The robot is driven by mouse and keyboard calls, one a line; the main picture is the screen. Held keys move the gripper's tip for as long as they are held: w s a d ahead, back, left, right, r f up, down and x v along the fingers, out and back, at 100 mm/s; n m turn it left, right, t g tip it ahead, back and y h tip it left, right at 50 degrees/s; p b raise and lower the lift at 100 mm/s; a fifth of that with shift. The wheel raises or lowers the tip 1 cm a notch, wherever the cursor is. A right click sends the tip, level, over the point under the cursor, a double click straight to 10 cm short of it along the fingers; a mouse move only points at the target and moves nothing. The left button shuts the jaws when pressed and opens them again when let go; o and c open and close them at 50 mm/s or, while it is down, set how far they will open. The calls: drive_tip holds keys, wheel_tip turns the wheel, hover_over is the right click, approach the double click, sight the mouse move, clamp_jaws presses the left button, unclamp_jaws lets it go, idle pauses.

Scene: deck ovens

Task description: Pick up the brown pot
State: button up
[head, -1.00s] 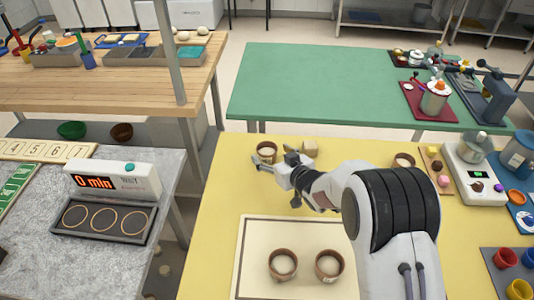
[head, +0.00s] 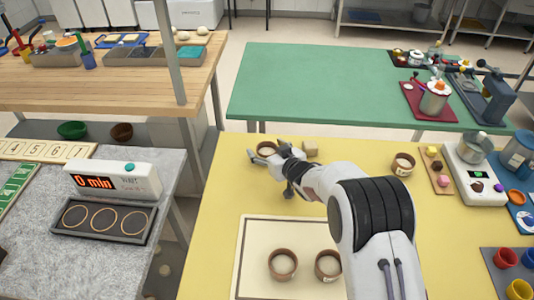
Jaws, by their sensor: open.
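Several small brown pots with pale contents show in the head view. One brown pot (head: 267,149) stands at the far left of the yellow table, and my gripper (head: 258,160) is right at it, partly covering it. My gripper is open; whether its fingers touch the pot cannot be told. Two more brown pots, one on the left (head: 283,264) and one on the right (head: 328,265), stand on the cream board (head: 246,235) at the front. Another brown pot (head: 403,164) stands on the right side of the table.
A pale block (head: 310,147) sits just right of my gripper. A grey counter with a timer (head: 112,181) is at the left. The table's left part is clear.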

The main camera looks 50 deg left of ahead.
sight(267, 148)
drive_tip(key=c, duration=1.4)
drive_tip(key=shift+r, duration=0.1)
drive_tip(key=shift+r, duration=4.95)
